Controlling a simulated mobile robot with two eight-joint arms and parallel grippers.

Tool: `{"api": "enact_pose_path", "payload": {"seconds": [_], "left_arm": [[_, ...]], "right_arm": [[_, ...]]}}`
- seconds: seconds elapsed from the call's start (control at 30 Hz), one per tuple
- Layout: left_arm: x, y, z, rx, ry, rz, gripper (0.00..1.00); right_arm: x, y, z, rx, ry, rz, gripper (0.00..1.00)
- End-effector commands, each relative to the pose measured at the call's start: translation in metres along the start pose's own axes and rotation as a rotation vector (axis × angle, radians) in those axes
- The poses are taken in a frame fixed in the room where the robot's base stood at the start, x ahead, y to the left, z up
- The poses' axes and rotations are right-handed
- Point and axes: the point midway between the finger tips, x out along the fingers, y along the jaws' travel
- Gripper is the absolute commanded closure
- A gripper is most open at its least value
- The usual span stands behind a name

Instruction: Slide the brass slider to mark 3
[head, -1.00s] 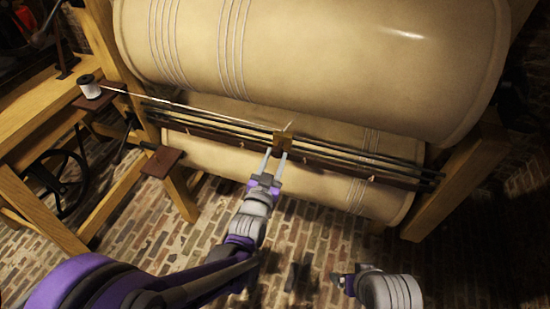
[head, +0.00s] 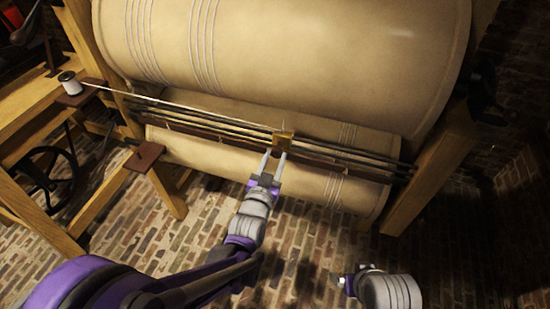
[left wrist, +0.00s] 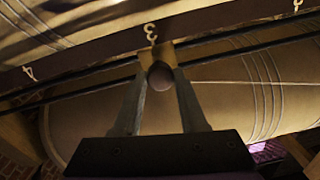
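The brass slider (head: 283,142) sits on the dark rails in front of the large cream rollers, right of the middle of the rails in the head view. My left gripper (head: 273,156) reaches up to it with its two fingers. In the left wrist view the fingers (left wrist: 160,85) close on the slider's lower part (left wrist: 161,53), with a round knob between them. The numeral 3 (left wrist: 150,32) on the dark strip stands directly above the slider, a little left of its middle. My right gripper (head: 341,282) hangs low over the brick floor, away from the slider; its fingers are unclear.
A pale thread runs from a white spool (head: 69,81) at left to the slider. Other numerals, 4 (left wrist: 29,73) and 2 (left wrist: 298,5), flank the 3 on the strip. Wooden posts (head: 433,185) stand at the rail ends. The brick floor (head: 200,235) below is open.

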Motion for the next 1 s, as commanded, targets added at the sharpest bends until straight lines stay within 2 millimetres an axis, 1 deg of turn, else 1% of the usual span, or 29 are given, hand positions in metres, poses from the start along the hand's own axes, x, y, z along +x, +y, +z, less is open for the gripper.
{"api": "enact_pose_path", "payload": {"seconds": [0.03,0.17,0.2,0.47,0.57,0.67,0.9,1.0], "left_arm": [[0.0,0.0,0.0,-0.001,-0.001,-0.001,0.53],[0.0,-0.001,0.0,-0.001,0.0,-0.001,0.3],[0.0,-0.001,0.0,-0.001,0.0,-0.001,0.28],[-0.001,0.0,0.0,-0.001,0.0,-0.001,0.28],[-0.006,0.0,0.0,-0.001,0.0,-0.001,0.28],[-0.021,-0.001,0.0,-0.001,0.0,-0.001,0.28],[-0.07,-0.001,0.0,0.0,0.0,-0.001,0.28],[-0.087,-0.001,0.0,-0.001,0.0,-0.001,0.28]], "right_arm": [[0.0,0.0,0.0,0.0,0.0,0.0,0.1],[0.0,0.0,0.0,0.0,0.0,0.0,0.1],[0.0,0.0,0.0,0.0,0.0,0.0,0.1],[0.0,0.0,0.0,0.0,0.0,0.0,0.1],[0.0,0.0,0.0,0.0,0.0,0.0,0.1],[-0.001,0.0,0.0,0.0,0.0,0.0,0.1],[-0.002,0.0,-0.001,0.0,0.001,0.0,0.1],[-0.003,0.0,-0.001,0.0,0.001,0.0,0.1]]}}
